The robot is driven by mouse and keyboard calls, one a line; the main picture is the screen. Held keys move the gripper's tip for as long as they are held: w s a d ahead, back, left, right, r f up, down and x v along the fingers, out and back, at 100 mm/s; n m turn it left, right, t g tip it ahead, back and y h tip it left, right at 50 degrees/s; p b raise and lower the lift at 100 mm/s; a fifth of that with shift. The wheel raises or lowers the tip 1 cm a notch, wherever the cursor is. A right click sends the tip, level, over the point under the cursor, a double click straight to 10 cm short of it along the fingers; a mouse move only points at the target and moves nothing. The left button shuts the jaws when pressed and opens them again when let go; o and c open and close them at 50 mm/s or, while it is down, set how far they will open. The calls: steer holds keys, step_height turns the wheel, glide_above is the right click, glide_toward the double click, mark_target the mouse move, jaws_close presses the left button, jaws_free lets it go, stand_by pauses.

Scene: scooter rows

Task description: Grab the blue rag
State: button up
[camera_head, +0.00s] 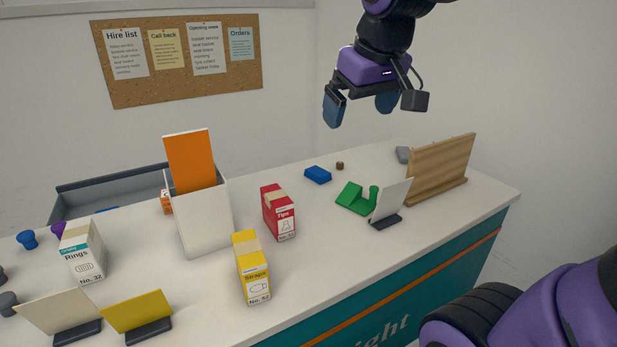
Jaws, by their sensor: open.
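A small flat blue piece (318,175), the likeliest blue rag, lies on the white counter behind the red Tips box. It looks like a folded pad; its cloth texture is too small to make out. My gripper (360,105) hangs in the air above the back of the counter, up and to the right of the blue piece. Its two blue-grey fingers are apart with nothing between them. Another bit of blue (107,209) shows over the rim of the grey tray at the left, mostly hidden.
A small brown object (340,166) lies close by. The red box (278,212), yellow box (251,268) and white holder (205,220) stand left.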

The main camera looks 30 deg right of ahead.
steer(key=w+d+g, duration=0.1)
steer(key=w+d, duration=0.1)
steer(key=w, duration=0.6)
steer(key=w+d+g, duration=0.1)
steer(key=w+d, duration=0.1)
steer(key=w, duration=0.6)
steer(key=n+g, duration=0.2)
glide_above(326, 175)
steer(key=shift+y, duration=0.3)
steer(key=f, duration=2.3)
steer(key=s+f, duration=0.1)
steer(key=f, duration=1.1)
steer(key=shift+f, duration=0.15)
steer(key=shift+w+a+f, duration=0.1)
steer(key=shift+w+f, duration=0.1)
steer(key=shift+f, duration=1.2)
steer(key=shift+w+f, duration=0.15)
steer(key=shift+f, duration=1.25)
steer(key=c, duration=1)
steer(key=shift+r, duration=0.1)
